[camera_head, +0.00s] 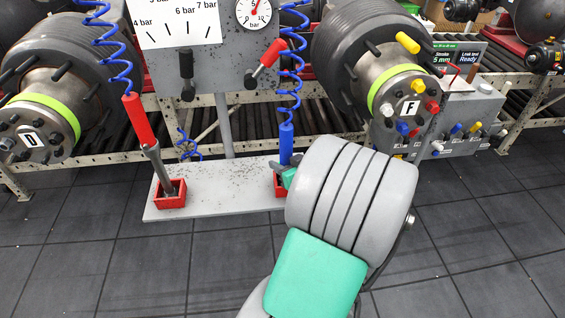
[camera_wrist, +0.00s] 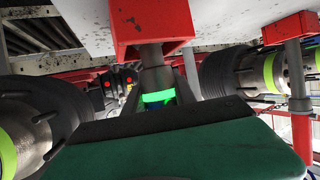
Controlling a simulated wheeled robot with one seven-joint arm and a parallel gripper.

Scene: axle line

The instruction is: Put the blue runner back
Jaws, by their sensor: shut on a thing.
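The blue runner (camera_head: 286,145) stands upright on its coiled blue hose at the right end of the light stand. Its red cup (camera_head: 280,189) is right below it and partly hidden by my arm. My gripper (camera_head: 286,178) is at the runner's lower part, mostly hidden behind my arm in the head view. In the wrist view, which looks inverted, my gripper (camera_wrist: 159,98) is shut around the runner by a bright green band. The runner's grey shaft (camera_wrist: 152,58) meets the red cup (camera_wrist: 150,25) in the picture; how deep it sits inside is hidden.
A red runner (camera_head: 138,120) stands in another red cup (camera_head: 170,196) at the left end of the stand (camera_head: 225,205). Hub D (camera_head: 40,130) is left and hub F (camera_head: 405,105) right, behind. A gauge panel (camera_head: 215,70) rises behind. Dark floor in front is clear.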

